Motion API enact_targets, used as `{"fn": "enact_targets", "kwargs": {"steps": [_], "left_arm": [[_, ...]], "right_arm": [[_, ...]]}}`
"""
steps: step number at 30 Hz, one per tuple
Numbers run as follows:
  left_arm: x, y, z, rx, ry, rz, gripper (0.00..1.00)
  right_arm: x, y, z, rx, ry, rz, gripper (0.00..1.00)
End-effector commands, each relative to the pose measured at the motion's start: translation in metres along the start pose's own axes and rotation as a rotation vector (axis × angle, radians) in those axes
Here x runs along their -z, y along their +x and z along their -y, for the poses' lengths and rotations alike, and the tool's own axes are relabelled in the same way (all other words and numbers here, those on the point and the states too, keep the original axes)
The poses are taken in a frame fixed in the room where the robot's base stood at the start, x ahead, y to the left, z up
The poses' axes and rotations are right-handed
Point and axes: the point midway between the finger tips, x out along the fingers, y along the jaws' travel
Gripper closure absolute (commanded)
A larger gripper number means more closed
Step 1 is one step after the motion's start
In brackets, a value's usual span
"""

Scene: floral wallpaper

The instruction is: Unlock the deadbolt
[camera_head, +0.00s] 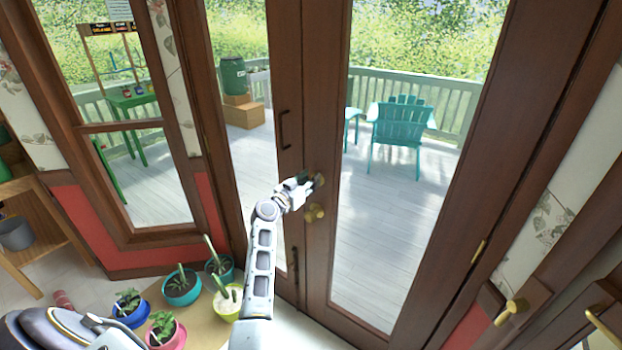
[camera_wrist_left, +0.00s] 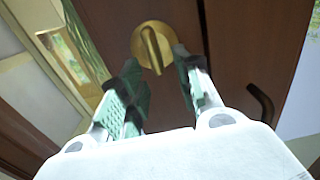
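The deadbolt (camera_wrist_left: 151,50) is a round brass plate with a raised thumb-turn on the brown door (camera_head: 318,275). In the head view the deadbolt (camera_head: 319,180) is partly hidden by my left gripper (camera_head: 306,184). In the left wrist view my left gripper (camera_wrist_left: 159,78) is open, with its green-padded fingers apart and pointing at the deadbolt. The thumb-turn lies between the finger directions and looks close to upright in that view. I cannot tell whether the fingertips touch it. My right gripper is not in view.
A dark handle (camera_head: 284,130) is on the door panel to the left. Potted plants (camera_head: 182,287) stand low at the left, near my left arm. Brass fittings (camera_head: 511,311) are at the lower right. A deck with a teal chair (camera_head: 400,124) lies beyond the glass.

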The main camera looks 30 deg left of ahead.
Motion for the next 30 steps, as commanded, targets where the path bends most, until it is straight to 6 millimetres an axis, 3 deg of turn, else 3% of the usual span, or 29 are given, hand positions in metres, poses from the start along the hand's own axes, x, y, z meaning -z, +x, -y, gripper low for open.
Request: {"fn": "enact_targets", "kwargs": {"steps": [17, 24, 30], "left_arm": [[0.0003, 0.0114, -0.0004, 0.000, 0.000, 0.000, 0.67], [0.0004, 0.0113, -0.0004, 0.000, 0.000, -0.001, 0.98], [0.0003, 0.0112, -0.0004, 0.000, 0.000, 0.000, 1.00]], "right_arm": [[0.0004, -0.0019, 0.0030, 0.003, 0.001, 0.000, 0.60], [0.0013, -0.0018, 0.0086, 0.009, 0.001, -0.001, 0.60], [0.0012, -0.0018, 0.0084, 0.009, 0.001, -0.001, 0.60]]}}
